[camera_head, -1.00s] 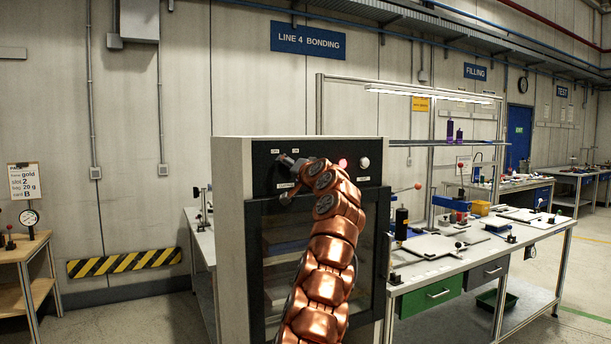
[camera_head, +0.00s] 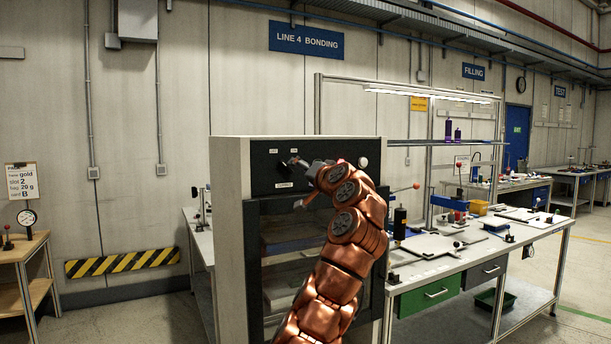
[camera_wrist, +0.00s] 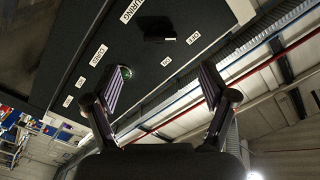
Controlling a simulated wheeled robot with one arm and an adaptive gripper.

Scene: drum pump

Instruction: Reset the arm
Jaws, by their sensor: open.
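My gripper (camera_head: 301,178) is at the upper front of a grey cabinet with a dark front (camera_head: 262,230), close to its control panel (camera_head: 262,160). In the wrist view my gripper (camera_wrist: 163,88) has its two fingers spread wide apart with nothing between them. The panel face (camera_wrist: 140,50) lies beyond the fingers, with small white labels and a black knob (camera_wrist: 160,30). A small green-lit round part (camera_wrist: 125,72) shows beside the left finger. My copper arm covers part of the cabinet's window and panel.
A workbench (camera_head: 440,268) with tools, clamps and a green drawer (camera_head: 428,296) stands right of the cabinet. A wooden table (camera_head: 22,246) with a gauge (camera_head: 27,218) is at the far left. The floor between table and cabinet is clear.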

